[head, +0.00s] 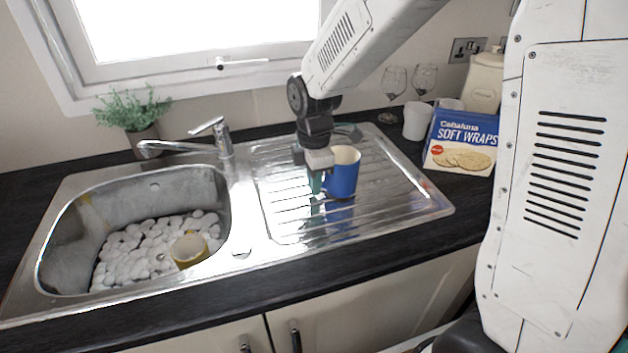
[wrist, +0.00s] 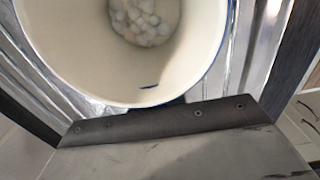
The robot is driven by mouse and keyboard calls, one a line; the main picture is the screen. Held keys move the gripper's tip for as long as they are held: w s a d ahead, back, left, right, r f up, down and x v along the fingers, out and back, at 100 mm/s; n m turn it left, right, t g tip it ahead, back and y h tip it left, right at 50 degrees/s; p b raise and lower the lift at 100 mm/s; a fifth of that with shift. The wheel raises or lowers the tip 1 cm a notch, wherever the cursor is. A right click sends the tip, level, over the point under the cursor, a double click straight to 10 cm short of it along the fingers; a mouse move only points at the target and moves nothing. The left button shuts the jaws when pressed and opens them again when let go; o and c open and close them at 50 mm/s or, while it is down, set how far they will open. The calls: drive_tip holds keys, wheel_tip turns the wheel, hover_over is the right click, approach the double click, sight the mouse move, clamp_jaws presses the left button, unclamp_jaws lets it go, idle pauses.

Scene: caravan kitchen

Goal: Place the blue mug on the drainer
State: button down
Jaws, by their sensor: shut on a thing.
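The blue mug (head: 344,178) is upright over the ribbed metal drainer (head: 415,205), right of the sink bowl. Its base looks at or very close to the drainer surface; I cannot tell if it touches. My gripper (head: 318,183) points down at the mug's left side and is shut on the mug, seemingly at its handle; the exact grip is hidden. In the wrist view the mug (wrist: 95,75) fills the upper middle, showing its cream inside and blue rim, with small whitish lumps at its bottom.
The sink bowl (head: 75,235) at left holds many white pebble-like pieces and a yellowish cup (head: 189,250). A tap (head: 222,140) and potted plant (head: 140,125) stand behind. A soft wraps box (head: 462,142), white mug (head: 416,122) and glasses (head: 393,84) stand right of the drainer.

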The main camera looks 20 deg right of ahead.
drive_tip(key=shift+f, duration=0.1)
drive_tip(key=c, duration=1.5)
unclamp_jaws()
drive_tip(key=shift+o, duration=0.2)
wheel_tip(320, 180, up, 12)
drive_tip(key=shift+r, duration=0.1)
drive_tip(key=shift+s+d+r, duration=0.15)
drive_tip(key=shift+s+r, duration=0.05)
drive_tip(key=s+d+r+m, duration=0.1)
drive_tip(key=s+d+m, duration=0.3)
drive_tip(key=s+m, duration=0.5)
drive_tip(key=s+d+r+m+t, duration=0.1)
drive_tip(key=s+d+m, duration=0.3)
drive_tip(key=s+m, duration=0.5)
drive_tip(key=shift+s+d+r, duration=0.15)
drive_tip(key=shift+s, duration=3.5)
